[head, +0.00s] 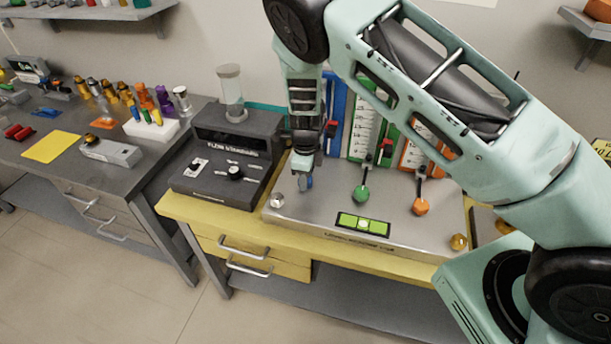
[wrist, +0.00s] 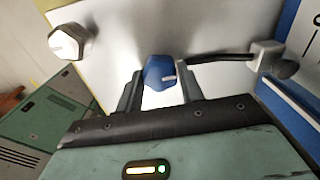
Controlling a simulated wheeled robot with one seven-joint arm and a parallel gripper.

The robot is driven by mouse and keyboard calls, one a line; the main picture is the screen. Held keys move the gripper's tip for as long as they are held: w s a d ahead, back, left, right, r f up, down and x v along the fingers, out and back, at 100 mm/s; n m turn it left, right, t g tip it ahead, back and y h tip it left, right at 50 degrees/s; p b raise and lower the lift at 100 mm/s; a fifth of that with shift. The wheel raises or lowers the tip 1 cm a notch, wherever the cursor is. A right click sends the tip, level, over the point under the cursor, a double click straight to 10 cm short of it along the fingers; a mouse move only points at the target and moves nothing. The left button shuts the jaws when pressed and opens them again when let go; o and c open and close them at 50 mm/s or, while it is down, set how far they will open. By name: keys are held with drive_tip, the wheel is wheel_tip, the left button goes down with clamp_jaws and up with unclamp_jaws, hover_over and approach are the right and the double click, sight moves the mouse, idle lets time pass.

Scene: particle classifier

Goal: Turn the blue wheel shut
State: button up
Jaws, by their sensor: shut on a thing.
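The blue wheel (wrist: 160,72) is a small faceted knob with a white mark on its face. It sits between the two fingers of my gripper (wrist: 159,88) in the wrist view, and the fingers are closed on its sides. In the head view my gripper (head: 304,175) reaches down to the left part of the metal panel, and only a sliver of the blue wheel (head: 309,182) shows beside it. A dark rod (wrist: 220,58) runs from near the wheel to a pale block at the right in the wrist view.
A green wheel (head: 361,194) and an orange wheel (head: 420,207) stand to the right on the metal panel (head: 310,210). A silver knob (head: 277,200) is close on the left and also shows in the wrist view (wrist: 70,42). A dark flow device (head: 215,172) stands further left.

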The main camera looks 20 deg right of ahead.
drive_tip(key=shift+w, duration=0.1)
drive_tip(key=o, duration=1)
wheel_tip(320, 180, up, 18)
drive_tip(key=b, duration=0.3)
drive_tip(key=shift+f, duration=0.25)
drive_tip(key=s+a+r+n+g+y, duration=0.1)
drive_tip(key=s+a+r+n, duration=0.25)
drive_tip(key=s+n, duration=0.55)
drive_tip(key=s+a+r+n+y, duration=0.15)
drive_tip(key=s+a+n, duration=0.25)
drive_tip(key=s+n, duration=0.9)
drive_tip(key=s, duration=0.1)
drive_tip(key=s+r+n+h, duration=0.1)
drive_tip(key=s+n, duration=0.4)
drive_tip(key=s+d+r+n+t+h, duration=0.1)
drive_tip(key=s+n, duration=0.4)
drive_tip(key=s, duration=0.1)
drive_tip(key=shift+b, duration=0.4)
